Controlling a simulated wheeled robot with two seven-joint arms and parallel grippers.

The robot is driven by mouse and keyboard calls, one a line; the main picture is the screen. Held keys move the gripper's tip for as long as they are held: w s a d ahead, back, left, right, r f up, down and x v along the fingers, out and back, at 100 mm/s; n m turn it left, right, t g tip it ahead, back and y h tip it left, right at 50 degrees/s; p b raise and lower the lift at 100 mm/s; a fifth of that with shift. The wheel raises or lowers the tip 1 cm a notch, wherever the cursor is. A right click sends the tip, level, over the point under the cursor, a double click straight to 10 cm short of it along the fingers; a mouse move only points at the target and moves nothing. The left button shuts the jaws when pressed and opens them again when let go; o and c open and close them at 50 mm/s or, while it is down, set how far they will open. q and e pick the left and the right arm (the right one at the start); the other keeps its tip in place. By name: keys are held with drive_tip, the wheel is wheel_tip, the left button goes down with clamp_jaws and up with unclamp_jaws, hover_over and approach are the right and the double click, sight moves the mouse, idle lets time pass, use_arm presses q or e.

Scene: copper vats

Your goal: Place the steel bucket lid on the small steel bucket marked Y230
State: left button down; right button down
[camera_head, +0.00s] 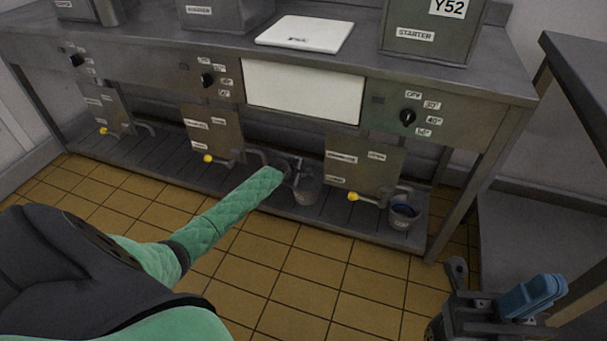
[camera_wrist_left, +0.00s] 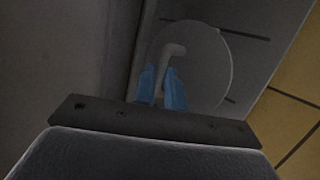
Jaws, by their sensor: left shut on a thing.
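My left arm reaches over the floor to the low shelf under the bench, and its gripper (camera_head: 299,172) is just above a small steel bucket (camera_head: 306,190). In the left wrist view my left gripper (camera_wrist_left: 162,88) is shut on the bent handle of the round grey steel lid (camera_wrist_left: 208,65). The lid is not clear in the head view. A second small bucket (camera_head: 404,214) with something blue inside stands farther right on the shelf. The bucket labels are too small to read. My right gripper (camera_head: 532,297) is at the lower right, away from the buckets; its jaw opening is unclear.
Taps with yellow knobs (camera_head: 353,197) stick out above the low shelf (camera_head: 170,165) near the buckets. A bench leg (camera_head: 461,195) stands right of them. The tiled floor (camera_head: 300,275) in front is clear.

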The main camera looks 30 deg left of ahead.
use_arm(q)
drive_tip(key=c, duration=1.5)
unclamp_jaws()
drive_tip(key=shift+o, duration=0.2)
